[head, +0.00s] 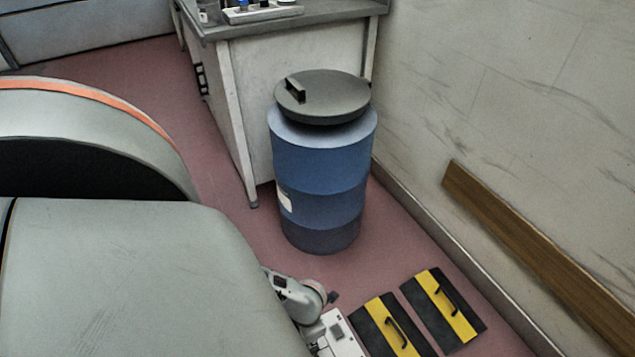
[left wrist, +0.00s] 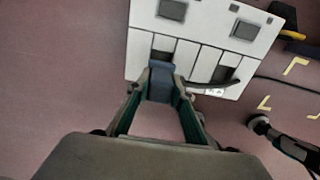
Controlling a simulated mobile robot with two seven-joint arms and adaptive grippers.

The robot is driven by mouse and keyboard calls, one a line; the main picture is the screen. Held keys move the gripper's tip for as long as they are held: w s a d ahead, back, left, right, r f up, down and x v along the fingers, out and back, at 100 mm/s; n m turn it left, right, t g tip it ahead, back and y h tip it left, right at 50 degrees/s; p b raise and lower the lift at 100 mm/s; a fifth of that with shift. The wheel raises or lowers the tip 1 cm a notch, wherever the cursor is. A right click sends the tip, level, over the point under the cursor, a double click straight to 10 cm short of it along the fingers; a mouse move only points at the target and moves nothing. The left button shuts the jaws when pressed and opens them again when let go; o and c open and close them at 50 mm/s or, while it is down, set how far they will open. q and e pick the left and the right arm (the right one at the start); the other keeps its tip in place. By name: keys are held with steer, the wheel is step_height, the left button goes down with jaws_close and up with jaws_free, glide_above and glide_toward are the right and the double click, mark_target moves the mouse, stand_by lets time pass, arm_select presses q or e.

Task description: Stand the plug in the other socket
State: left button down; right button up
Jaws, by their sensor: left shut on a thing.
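In the left wrist view my left gripper (left wrist: 162,88) is shut on the blue-grey plug (left wrist: 160,80). The plug overlaps the near part of the left dark socket opening (left wrist: 163,43) on a white panel (left wrist: 205,35). I cannot tell whether it is in that socket or above it. The right socket opening (left wrist: 228,69) is partly crossed by a black cable (left wrist: 207,84). In the head view part of the white panel (head: 342,338) shows at the bottom edge beside a pale arm; the plug and fingertips cannot be made out there. My right gripper is not in view.
Two black-and-yellow hatches (head: 388,325) (head: 444,305) with handles lie right of the panel. A blue drum (head: 320,175) with a dark lid (head: 323,97) stands behind, by a bench (head: 285,25). Yellow corner marks (left wrist: 296,64) show on the floor.

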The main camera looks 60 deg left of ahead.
arm_select(q)
steer(key=shift+f, duration=0.75)
steer(key=f, duration=0.1)
steer(key=f+b, duration=0.2)
steer(key=f, duration=0.1)
steer(key=shift+s+f, duration=0.1)
steer(key=shift+s, duration=0.15)
steer(key=shift+w+f, duration=0.1)
steer(key=shift+w, duration=0.1)
steer(key=shift+w+r, duration=0.25)
steer(key=shift+s+f, duration=0.1)
steer(key=shift+f, duration=0.1)
steer(key=c, duration=1.8)
jaws_free()
steer(key=shift+o, duration=0.2)
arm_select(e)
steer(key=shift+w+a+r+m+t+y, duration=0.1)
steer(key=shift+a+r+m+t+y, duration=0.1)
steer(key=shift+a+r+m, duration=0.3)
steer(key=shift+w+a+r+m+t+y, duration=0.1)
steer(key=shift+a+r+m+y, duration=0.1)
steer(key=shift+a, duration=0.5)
